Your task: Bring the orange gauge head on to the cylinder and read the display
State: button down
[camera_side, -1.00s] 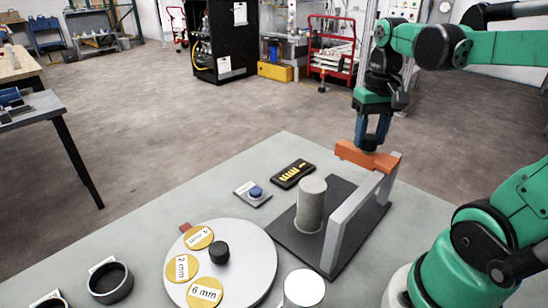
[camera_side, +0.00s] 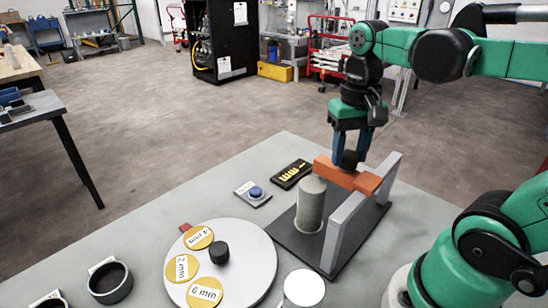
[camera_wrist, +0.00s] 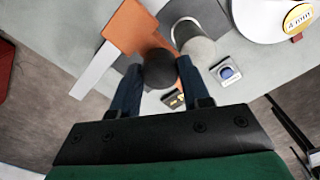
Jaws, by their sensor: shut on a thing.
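The orange gauge head (camera_side: 347,176) sits across the grey upright frame, its left end sticking out near the top of the grey cylinder (camera_side: 311,205). In the side view that end looks just above and behind the cylinder top; I cannot tell whether they touch. My gripper (camera_side: 350,158) is shut on the head's dark round knob, which shows between the fingers in the wrist view (camera_wrist: 160,70). There the orange head (camera_wrist: 135,28) lies left of the cylinder (camera_wrist: 194,40). The black display (camera_side: 291,174) shows yellow characters too small to read.
The grey frame (camera_side: 352,222) stands on a dark base plate right of the cylinder. A blue button (camera_side: 255,192) sits beside the display. A round plate (camera_side: 240,285) holds yellow discs with mm labels and a black knob.

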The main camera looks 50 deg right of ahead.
jog(key=shift+a, duration=1.4)
jog(key=shift+c, duration=2.1)
grip_release()
jog(key=shift+r, duration=0.15)
jog(key=shift+r, duration=2.7)
jog(key=shift+f, duration=0.1)
jog(key=f, duration=0.2)
jog(key=d+f, duration=0.1)
jog(key=f, duration=0.2)
jog(key=shift+d+f, duration=0.2)
jog(key=shift+f, duration=0.05)
